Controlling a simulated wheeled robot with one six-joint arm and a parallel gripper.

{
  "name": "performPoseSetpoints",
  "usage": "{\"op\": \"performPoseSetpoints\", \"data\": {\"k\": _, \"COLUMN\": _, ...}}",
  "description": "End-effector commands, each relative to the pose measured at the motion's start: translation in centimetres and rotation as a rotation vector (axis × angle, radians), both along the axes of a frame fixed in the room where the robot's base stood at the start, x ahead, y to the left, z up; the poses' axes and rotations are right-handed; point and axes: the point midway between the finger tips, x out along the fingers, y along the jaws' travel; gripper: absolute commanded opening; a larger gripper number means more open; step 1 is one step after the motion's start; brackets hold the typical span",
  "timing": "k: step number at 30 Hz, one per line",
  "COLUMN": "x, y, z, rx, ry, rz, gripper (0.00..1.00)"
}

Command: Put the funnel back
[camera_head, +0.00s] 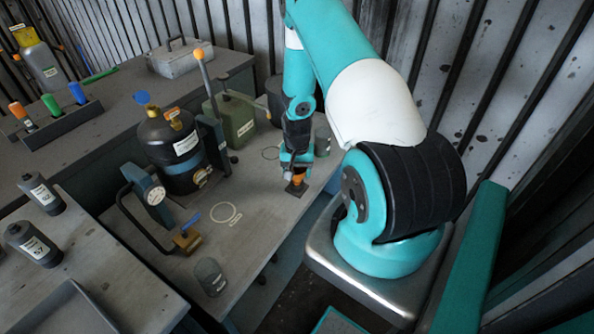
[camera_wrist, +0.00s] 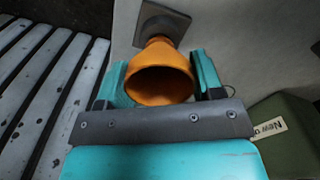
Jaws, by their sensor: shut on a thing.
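The orange funnel (camera_wrist: 158,75) is between the two teal fingers of my gripper (camera_wrist: 158,82) in the wrist view, its wide mouth facing the camera. My gripper (camera_head: 297,163) is shut on it and points down near the right edge of the workbench in the head view, where a little of the funnel (camera_head: 298,178) shows below the fingers. A dark square plate (camera_wrist: 150,25) lies just beyond the funnel's narrow end; it also shows on the bench in the head view (camera_head: 297,190). I cannot tell whether the funnel touches it.
The grey workbench (camera_head: 255,235) carries a dark tank (camera_head: 172,150), a green canister (camera_head: 236,122), a gauge (camera_head: 150,187), a brass valve with blue handle (camera_head: 187,240) and a grey cup (camera_head: 210,277). A ring outline (camera_head: 226,213) marks clear bench left of my gripper.

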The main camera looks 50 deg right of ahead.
Motion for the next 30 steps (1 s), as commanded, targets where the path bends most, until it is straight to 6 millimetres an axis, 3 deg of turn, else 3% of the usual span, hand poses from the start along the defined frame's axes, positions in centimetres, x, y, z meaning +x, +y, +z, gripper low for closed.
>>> {"op": "performPoseSetpoints", "data": {"k": 30, "x": 0.0, "y": 0.0, "z": -1.0, "rx": 0.000, "ry": 0.000, "rz": 0.000, "gripper": 0.48}}
